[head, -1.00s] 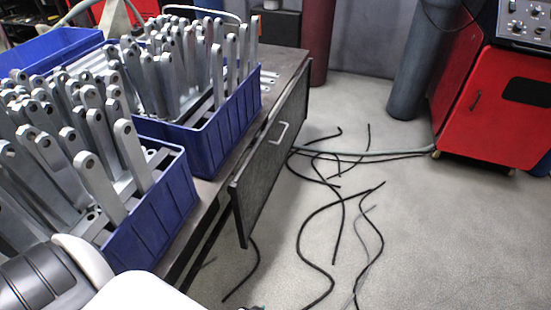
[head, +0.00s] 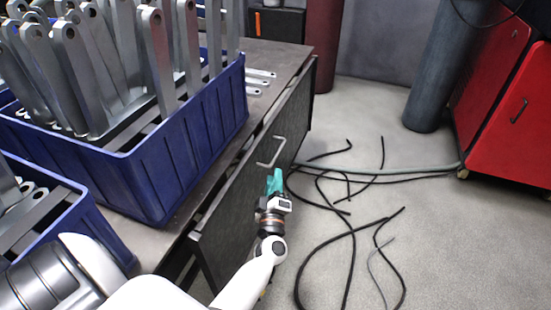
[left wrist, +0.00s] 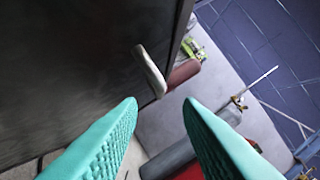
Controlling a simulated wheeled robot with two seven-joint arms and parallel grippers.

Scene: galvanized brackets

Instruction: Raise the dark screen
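The dark screen (head: 237,184) is a dark flat panel hanging along the side of the bench, with a pale bar handle (head: 270,151) on its outer face. My left gripper (head: 274,182), with teal fingers, is just below and beside the handle in the head view. In the left wrist view its two fingers (left wrist: 160,104) are spread apart with nothing between them. The screen (left wrist: 70,70) fills the upper left there, and the handle (left wrist: 151,71) is ahead of the fingertips, apart from them. My right gripper is not in view.
A blue bin (head: 185,145) of galvanized brackets stands on the bench (head: 285,58), with another blue bin (head: 95,232) nearer. Black cables (head: 350,235) lie on the floor right of the screen. A red machine (head: 510,115) stands farther right. Floor between is mostly open.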

